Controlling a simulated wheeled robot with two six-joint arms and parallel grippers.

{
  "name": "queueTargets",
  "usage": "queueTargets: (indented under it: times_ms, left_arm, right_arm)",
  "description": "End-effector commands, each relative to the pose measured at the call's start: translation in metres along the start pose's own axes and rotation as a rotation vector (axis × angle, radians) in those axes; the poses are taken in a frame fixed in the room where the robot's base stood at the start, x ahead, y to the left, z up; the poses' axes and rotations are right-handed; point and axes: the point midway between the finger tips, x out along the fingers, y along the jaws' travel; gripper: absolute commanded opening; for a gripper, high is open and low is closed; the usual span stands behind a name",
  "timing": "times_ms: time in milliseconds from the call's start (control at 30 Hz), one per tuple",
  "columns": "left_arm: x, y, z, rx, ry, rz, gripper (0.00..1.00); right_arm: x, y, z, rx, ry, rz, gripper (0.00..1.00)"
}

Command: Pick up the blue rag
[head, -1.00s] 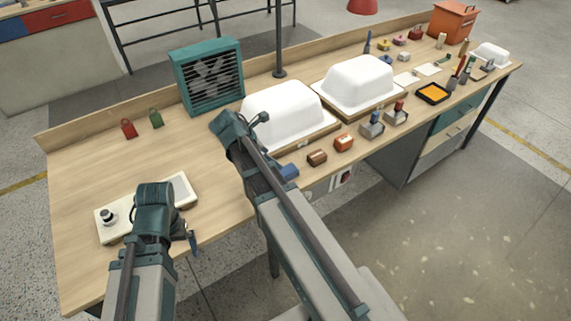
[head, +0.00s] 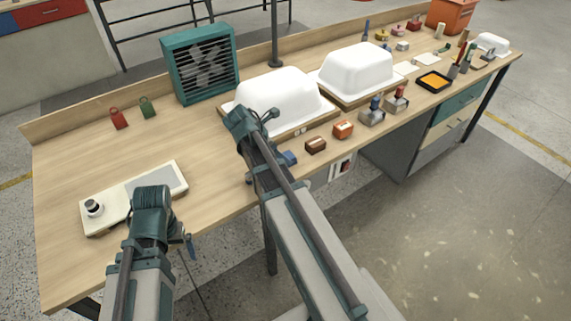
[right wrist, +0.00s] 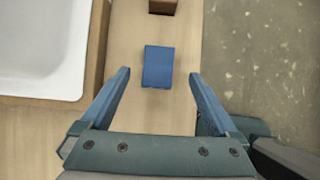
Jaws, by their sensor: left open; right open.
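The blue rag (right wrist: 158,67) is a small folded block on the wooden bench. In the head view the rag (head: 289,157) is partly hidden by my right arm, near the bench's front edge. My right gripper (right wrist: 158,76) is open and empty. In the right wrist view its fingertips are on either side of the rag's lower part, with gaps on both sides; the height between them is hard to tell. My left gripper (head: 189,244) is open and empty by the front edge at the left, mostly hidden behind its own wrist.
White tub shells (head: 280,94) on wooden boards stand behind the rag. A brown block (head: 316,145) and an orange block (head: 343,130) lie to its right. A teal fan box (head: 200,63) stands at the back. A pale panel (head: 135,197) lies near my left arm.

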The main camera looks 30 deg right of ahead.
Motion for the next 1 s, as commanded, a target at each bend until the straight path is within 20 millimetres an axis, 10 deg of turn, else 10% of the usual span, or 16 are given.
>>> queueTargets:
  times_ms: [767, 1000]
  left_arm:
    - [0.042, 0.004, -0.002, 0.000, 0.000, 0.000, 1.00]
    - [0.042, 0.004, -0.002, 0.000, 0.000, 0.000, 1.00]
  right_arm:
    - [0.051, 0.003, 0.002, 0.000, 0.000, 0.000, 0.95]
    - [0.051, 0.003, 0.002, 0.000, 0.000, 0.000, 0.54]
